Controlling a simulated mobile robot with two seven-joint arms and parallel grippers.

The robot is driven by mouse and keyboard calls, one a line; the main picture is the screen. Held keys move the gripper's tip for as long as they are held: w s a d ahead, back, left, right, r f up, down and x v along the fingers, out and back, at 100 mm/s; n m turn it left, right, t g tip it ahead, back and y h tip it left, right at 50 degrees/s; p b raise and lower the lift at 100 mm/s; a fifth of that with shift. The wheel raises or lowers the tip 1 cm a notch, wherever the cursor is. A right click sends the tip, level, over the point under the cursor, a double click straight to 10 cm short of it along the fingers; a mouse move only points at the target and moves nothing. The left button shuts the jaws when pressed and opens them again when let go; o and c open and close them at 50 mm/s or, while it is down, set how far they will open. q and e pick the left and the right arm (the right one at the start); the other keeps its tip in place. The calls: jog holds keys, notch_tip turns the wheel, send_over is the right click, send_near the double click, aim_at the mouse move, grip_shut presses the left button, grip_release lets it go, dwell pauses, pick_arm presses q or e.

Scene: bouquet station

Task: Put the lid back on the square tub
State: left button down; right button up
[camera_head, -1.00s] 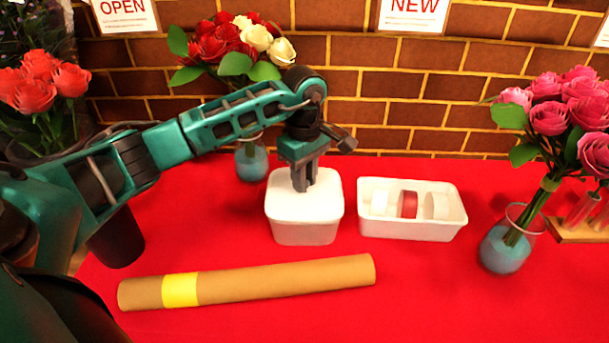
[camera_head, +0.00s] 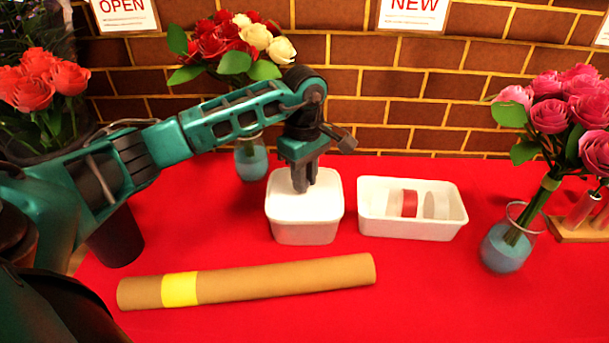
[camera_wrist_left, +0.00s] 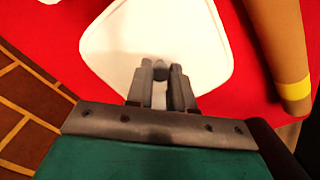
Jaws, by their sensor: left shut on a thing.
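The white square tub (camera_head: 304,232) stands upright on the red table, with its white lid (camera_head: 325,197) on top, seated flat as far as I can see. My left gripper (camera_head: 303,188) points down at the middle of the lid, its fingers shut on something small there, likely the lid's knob. The fingers hide most of the knob. My right gripper is not in view.
A white tray (camera_head: 412,229) with ribbon rolls stands close right of the tub. A cardboard tube (camera_head: 290,277) with a yellow band lies in front. A vase of red and white roses (camera_head: 251,160) stands behind left, and a vase of pink roses (camera_head: 505,250) at right.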

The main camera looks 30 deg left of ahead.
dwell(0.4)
pick_arm(q)
jog(key=shift+c, duration=2.2)
grip_release()
jog(key=shift+r, duration=0.15)
jog(key=shift+r+p, duration=2.35)
jog(key=shift+r, duration=1)
grip_shut()
